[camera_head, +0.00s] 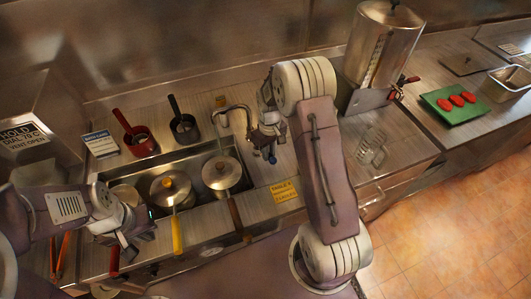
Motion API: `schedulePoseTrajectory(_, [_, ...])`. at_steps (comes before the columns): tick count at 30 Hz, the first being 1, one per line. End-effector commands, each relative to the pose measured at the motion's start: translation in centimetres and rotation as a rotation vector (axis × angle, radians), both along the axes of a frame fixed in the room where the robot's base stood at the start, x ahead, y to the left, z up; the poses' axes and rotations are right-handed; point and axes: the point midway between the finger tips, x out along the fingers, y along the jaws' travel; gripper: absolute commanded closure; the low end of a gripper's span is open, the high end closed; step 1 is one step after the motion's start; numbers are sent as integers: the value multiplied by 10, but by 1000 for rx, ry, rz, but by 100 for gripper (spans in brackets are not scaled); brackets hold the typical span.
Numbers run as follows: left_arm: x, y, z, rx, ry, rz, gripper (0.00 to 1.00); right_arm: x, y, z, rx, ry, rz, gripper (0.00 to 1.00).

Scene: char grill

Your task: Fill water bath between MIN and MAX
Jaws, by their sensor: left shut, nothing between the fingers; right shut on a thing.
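The water bath (206,157) is a sunken metal basin in the left counter with lidded pots (222,172) in it. The water level and any MIN or MAX marks are too small to make out. A curved metal tap (238,108) stands behind the basin's right end. My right gripper (267,140) is beside the tap's base, shut on what looks like the tap's handle; a small blue part (271,156) shows below it. My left gripper (126,246) is shut and empty over the basin's front left edge.
Red (140,140) and black (184,128) handled pans sit behind the basin. A yellow handle (177,236) and others stick out over the front edge. A tall metal urn (383,45), slotted turner (373,147) and green board (455,103) are to the right.

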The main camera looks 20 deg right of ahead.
Motion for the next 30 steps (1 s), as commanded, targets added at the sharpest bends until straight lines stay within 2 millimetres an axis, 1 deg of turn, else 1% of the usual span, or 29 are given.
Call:
schedulePoseTrajectory(1, [0,0,2,0,0,0,100,3,-4,3,-1,-8,40,100])
schedulePoseTrajectory(15, [0,0,10,0,0,0,100,19,-32,2,-2,-8,487,100])
schedulePoseTrajectory(24, [0,0,12,0,0,0,100,34,-43,2,-4,-10,749,100])
schedulePoseTrajectory(30, [0,0,13,0,0,0,100,42,-48,2,-5,-9,882,100])
